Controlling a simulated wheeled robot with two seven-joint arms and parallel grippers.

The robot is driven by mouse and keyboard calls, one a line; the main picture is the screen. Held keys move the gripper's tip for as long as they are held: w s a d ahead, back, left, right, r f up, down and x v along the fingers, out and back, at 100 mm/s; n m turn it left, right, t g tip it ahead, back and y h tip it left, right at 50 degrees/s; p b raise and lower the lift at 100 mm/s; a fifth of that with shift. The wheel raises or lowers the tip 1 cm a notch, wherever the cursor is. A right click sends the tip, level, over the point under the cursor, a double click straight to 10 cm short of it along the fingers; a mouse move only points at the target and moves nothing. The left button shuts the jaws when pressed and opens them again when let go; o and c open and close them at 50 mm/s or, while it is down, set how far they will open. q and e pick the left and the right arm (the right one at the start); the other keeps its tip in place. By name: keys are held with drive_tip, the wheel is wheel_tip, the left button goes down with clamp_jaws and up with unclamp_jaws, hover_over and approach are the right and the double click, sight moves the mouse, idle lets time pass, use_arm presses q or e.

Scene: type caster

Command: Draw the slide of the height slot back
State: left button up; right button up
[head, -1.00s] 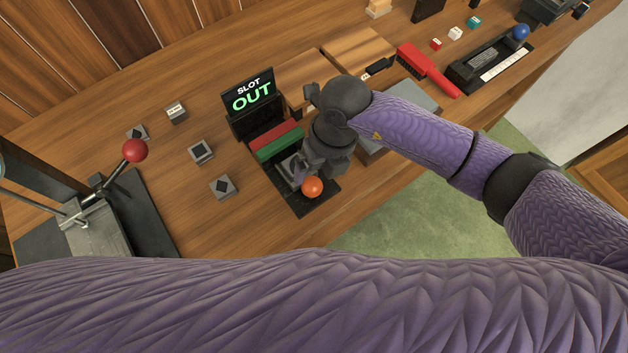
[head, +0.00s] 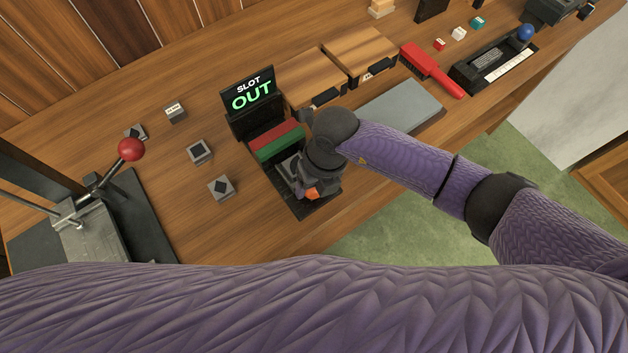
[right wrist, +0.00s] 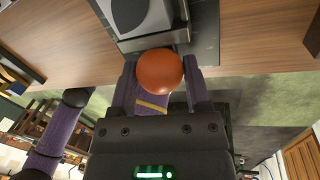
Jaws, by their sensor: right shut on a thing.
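The height slot is a black fixture (head: 290,205) on the bench, with a red bar (head: 276,134) and a green bar (head: 279,147) across it. Its grey slide (head: 286,165) carries an orange ball knob (head: 312,193), partly covered by my right gripper. My right gripper (head: 308,187) is at the knob; the right wrist view shows the orange knob (right wrist: 160,71) between its two fingers, shut on it. The grey metal slide (right wrist: 155,40) lies just beyond the knob. A sign (head: 250,95) behind the fixture reads "SLOT OUT". My left gripper is not in view.
A lever press with a red ball (head: 131,149) stands at the left. Small grey blocks (head: 200,151) lie between it and the slot. Wooden boxes (head: 358,55), a grey slab (head: 402,103) and a red brush (head: 430,70) are to the right. The bench's front edge is close to the fixture.

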clamp_jaws()
drive_tip(key=shift+s+d+r+p, duration=0.25)
drive_tip(key=shift+s+d+p, duration=0.35)
drive_tip(key=shift+s+p, duration=0.35)
drive_tip(key=shift+d+f, duration=0.1)
drive_tip(key=shift+f, duration=0.2)
drive_tip(key=o, duration=1.2)
unclamp_jaws()
drive_tip(key=r, duration=0.3)
drive_tip(key=d+r+p, duration=0.1)
drive_tip(key=r, duration=0.2)
drive_tip(key=r+p, duration=0.1)
drive_tip(key=r, duration=0.2)
drive_tip(key=shift+w+d+r, duration=0.35)
drive_tip(key=shift+w+r, duration=0.05)
